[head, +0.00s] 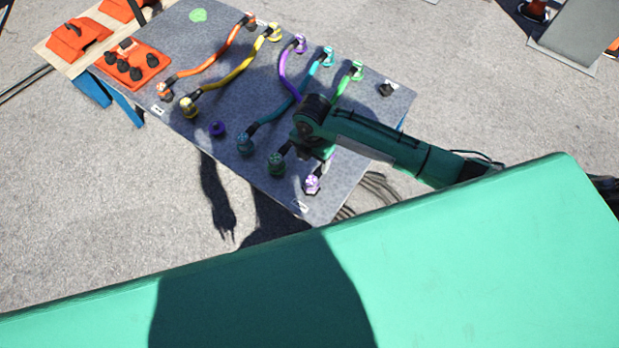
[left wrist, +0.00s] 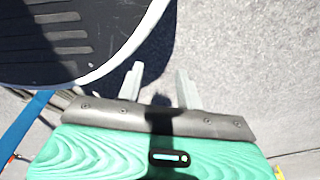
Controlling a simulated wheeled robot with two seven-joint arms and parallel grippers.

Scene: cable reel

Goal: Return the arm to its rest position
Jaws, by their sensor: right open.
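My right arm comes in from the right in the head view, and its gripper (head: 312,160) points down over the near right part of the grey board (head: 235,85). The jaws are largely hidden under the wrist, close to a green connector (head: 277,163) and a purple-and-white connector (head: 312,184). I cannot tell whether they touch anything. My left gripper (left wrist: 160,88) shows in the left wrist view with its two fingers apart and nothing between them, over pavement. It is not in the head view.
The board carries orange (head: 215,62), yellow (head: 232,70), purple (head: 285,75), cyan (head: 312,78) and green (head: 343,87) cables, partly behind my right arm. A purple ring (head: 217,129) lies near the front edge. An orange block with black knobs (head: 133,66) stands at left.

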